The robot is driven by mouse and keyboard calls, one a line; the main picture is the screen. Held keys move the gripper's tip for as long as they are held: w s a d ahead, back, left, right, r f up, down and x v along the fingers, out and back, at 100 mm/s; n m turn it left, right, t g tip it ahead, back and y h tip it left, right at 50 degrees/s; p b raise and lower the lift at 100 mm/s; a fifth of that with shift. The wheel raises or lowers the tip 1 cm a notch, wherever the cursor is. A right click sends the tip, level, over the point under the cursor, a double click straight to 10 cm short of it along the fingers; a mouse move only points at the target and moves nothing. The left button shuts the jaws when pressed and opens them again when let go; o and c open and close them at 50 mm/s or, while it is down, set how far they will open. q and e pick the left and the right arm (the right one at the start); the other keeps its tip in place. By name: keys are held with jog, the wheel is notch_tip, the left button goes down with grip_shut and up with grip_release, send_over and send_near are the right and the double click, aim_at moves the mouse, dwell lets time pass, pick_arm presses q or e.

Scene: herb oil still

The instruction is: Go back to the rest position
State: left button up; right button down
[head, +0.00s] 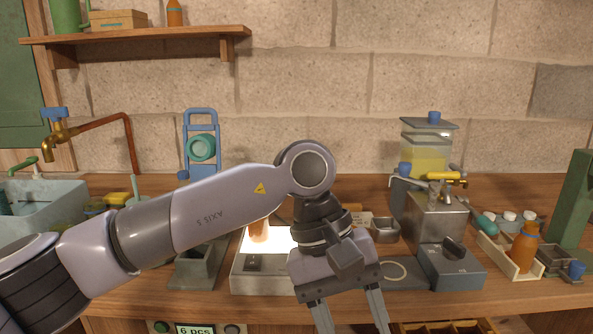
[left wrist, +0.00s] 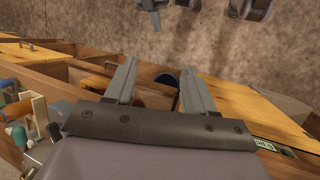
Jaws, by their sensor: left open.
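My left gripper (head: 350,318) hangs from the left arm, which reaches across the head view from the left. Its fingers point down in front of the bench's front part, spread apart with nothing between them. In the left wrist view the two fingers (left wrist: 155,88) are also apart and empty, above the bench's front edge and drawers. My right gripper does not show clearly in either view.
Below the arm stands a lit grey device (head: 262,284). Right of the gripper are a metal still with a dark base (head: 437,222) and a tray (head: 508,262) with an orange bottle (head: 524,243). A sink (head: 62,205) is at left. An open drawer (head: 445,327) shows below.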

pick_arm(q)
jog(key=s+d+r+n+g+h+p, duration=0.2)
jog(key=s+d+r+n+g+h, duration=0.35)
jog(key=n+h, duration=0.65)
jog(key=w+a+r+n+t+h+p, duration=0.1)
jog(key=w+a+r+n+t+h, duration=0.15)
jog(key=w+n+t+h, duration=0.5)
jog(key=w+a+f+n+t+y+p, duration=0.15)
jog(key=a+f+n+t+y, duration=0.35)
jog(key=n, duration=0.6)
jog(key=w+a+f+n+t+y, duration=0.1)
jog(key=w+a+f+n+t, duration=0.15)
jog(key=n+t, duration=0.65)
jog(key=w+a+f+n+t+y+p, duration=0.1)
jog(key=a+f+n+t+y, duration=0.3)
jog(key=n, duration=0.8)
jog(key=s+a+f+n+g+y+p, duration=0.1)
jog(key=s+a+f+n+y, duration=0.25)
jog(key=a+f+n, duration=0.35)
jog(key=s+a+f+n+y, duration=0.3)
jog(key=a+f+n+y, duration=0.25)
jog(key=f, duration=0.45)
jog(key=s+a+f+n+g+y, duration=0.2)
jog(key=s+a+f+n+g, duration=0.3)
jog(key=s+f, duration=0.3)
jog(key=shift+s+a+n+p, duration=0.4)
jog(key=shift+s+a, duration=0.1)
jog(key=shift+s, duration=0.6)
